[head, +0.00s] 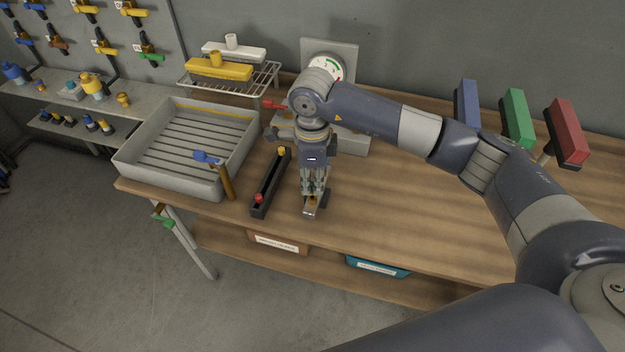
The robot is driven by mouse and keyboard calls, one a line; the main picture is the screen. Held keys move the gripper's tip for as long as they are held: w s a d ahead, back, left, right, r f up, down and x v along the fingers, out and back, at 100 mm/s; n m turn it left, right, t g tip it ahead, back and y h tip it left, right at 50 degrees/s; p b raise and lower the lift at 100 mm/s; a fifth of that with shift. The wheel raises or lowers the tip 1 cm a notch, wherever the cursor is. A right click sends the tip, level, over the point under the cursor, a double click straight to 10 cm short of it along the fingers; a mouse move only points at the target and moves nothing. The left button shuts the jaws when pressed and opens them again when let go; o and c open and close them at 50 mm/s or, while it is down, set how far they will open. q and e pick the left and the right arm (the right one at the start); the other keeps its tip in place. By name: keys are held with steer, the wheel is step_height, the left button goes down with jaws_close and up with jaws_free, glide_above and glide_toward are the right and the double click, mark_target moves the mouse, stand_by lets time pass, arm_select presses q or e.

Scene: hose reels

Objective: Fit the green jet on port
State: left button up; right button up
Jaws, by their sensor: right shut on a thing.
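My right gripper (313,196) points down over the front part of the bench and is shut. A trace of green shows between its fingers, which looks like the green jet, mostly hidden by them. A small pale metal piece with a brassy spot (311,209) shows right at the fingertips. I cannot tell whether it is the port, or whether the jet touches it. A black rack (270,185) stands just left of the gripper, with a yellow jet (282,152) at its far end and a red jet (258,198) at its near end. My left gripper is out of view.
A round gauge (326,67) and a red lever (275,104) are behind my arm. The bench (415,205) is clear right of the gripper.

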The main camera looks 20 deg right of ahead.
mark_target(312, 184)
steer(key=shift+b, duration=0.35)
stand_by(0.7)
steer(key=shift+f, duration=0.25)
steer(key=shift+f+b, duration=0.3)
steer(key=shift+b, duration=0.2)
steer(key=shift+f+b, duration=0.75)
steer(key=shift+f, duration=0.1)
steer(key=o, duration=0.8)
steer(key=shift+o, duration=0.2)
steer(key=shift+r, duration=0.1)
step_height(312, 184, up, 12)
